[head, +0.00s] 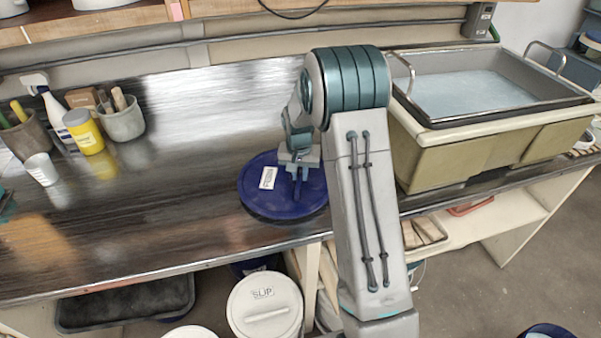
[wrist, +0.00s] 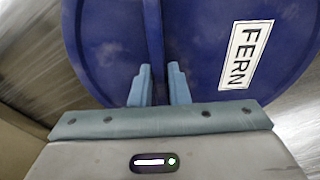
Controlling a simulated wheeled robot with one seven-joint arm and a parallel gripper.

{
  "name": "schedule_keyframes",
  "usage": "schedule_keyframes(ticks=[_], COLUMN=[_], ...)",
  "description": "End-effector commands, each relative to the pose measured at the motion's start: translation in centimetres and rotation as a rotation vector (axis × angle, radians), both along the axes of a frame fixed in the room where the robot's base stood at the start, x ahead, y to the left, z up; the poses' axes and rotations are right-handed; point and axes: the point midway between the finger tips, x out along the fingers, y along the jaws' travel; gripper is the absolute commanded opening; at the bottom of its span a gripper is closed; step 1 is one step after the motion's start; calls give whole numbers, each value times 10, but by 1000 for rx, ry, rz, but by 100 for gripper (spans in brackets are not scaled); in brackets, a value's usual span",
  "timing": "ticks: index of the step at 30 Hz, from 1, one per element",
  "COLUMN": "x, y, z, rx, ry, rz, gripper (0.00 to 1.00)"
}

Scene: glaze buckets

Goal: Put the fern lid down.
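The fern lid (head: 255,200) is a round dark blue lid with a white label, over the steel counter near its front edge. In the wrist view the lid (wrist: 105,45) fills most of the picture, and its label (wrist: 246,54) reads FERN. A raised handle bar (wrist: 153,35) crosses the lid and runs down between my fingers. My gripper (head: 297,182) points down at the lid, and its fingers (wrist: 160,85) are shut on this bar. The lid looks flat and level with the counter; I cannot tell whether it touches or hangs just above it.
The steel counter (head: 150,215) is clear left of the lid. Cups, a white bottle and a yellow jar (head: 83,132) stand at the far left. A sink (head: 470,140) is at the right.

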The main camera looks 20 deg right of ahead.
Motion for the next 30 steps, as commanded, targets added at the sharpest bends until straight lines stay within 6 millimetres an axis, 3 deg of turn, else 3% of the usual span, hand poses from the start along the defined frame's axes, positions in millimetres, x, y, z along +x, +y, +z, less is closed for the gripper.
schedule_keyframes(ticks=[14,30], x=[0,-12], y=[0,4], z=[7,107], rx=[0,0], ry=[-1,-1], rz=[0,0], gripper=[33,33])
